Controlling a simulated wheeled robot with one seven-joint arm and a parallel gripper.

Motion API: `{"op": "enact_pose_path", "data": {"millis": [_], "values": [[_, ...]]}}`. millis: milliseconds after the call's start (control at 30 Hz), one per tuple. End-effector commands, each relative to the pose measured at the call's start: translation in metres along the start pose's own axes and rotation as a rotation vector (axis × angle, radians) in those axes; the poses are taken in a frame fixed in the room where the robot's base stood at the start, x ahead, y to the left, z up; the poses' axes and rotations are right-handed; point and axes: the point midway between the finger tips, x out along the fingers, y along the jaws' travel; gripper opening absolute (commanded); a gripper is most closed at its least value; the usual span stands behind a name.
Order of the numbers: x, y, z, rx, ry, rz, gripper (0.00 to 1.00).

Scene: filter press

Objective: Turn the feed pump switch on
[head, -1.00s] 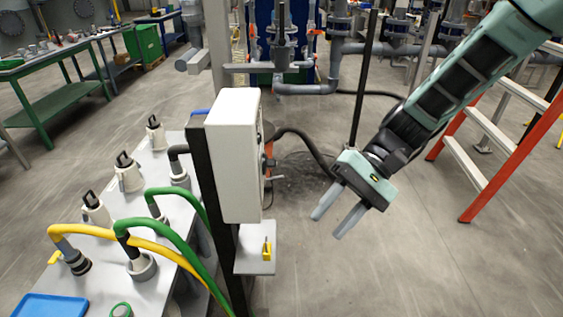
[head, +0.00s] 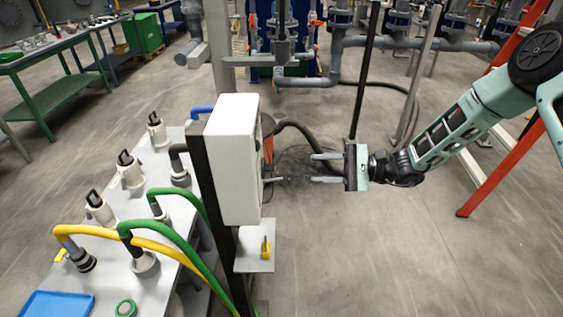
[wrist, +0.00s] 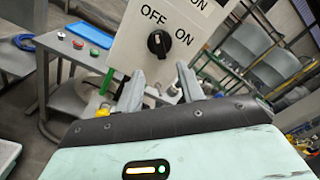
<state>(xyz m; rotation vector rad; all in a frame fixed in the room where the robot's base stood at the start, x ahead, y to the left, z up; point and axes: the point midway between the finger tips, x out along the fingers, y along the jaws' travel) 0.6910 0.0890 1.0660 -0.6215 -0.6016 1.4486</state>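The switch (wrist: 158,43) is a black round knob with a white mark on a white panel in the wrist view, with OFF printed above it and ON to its right. The white mark appears to point up toward OFF. In the head view the white box (head: 232,160) stands on a dark post, and its switch face is turned away to the right. My gripper (head: 313,168) is open and empty, right of the box, fingers pointing left at it with a gap between. In the wrist view both fingers (wrist: 160,80) are apart, below the knob and not touching it.
A small shelf (head: 255,262) with a yellow item (head: 265,247) juts out below the box. A table (head: 165,285) with hoses stands at left. A red ladder (head: 480,180) is behind my arm at right.

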Motion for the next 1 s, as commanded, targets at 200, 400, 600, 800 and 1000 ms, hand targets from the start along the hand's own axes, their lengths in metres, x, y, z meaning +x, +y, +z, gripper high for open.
{"op": "enact_pose_path", "data": {"millis": [200, 400, 600, 800, 1000], "values": [[0.048, -0.002, 0.004, 0.001, -0.003, 0.004, 0.38], [0.081, -0.001, 0.003, 0.001, -0.002, 0.003, 0.38], [0.098, 0.0, 0.001, 0.0, 0.0, 0.002, 0.38], [0.101, 0.001, 0.0, 0.0, 0.001, 0.001, 0.38], [0.101, 0.001, 0.0, 0.0, 0.0, 0.001, 0.21]]}}
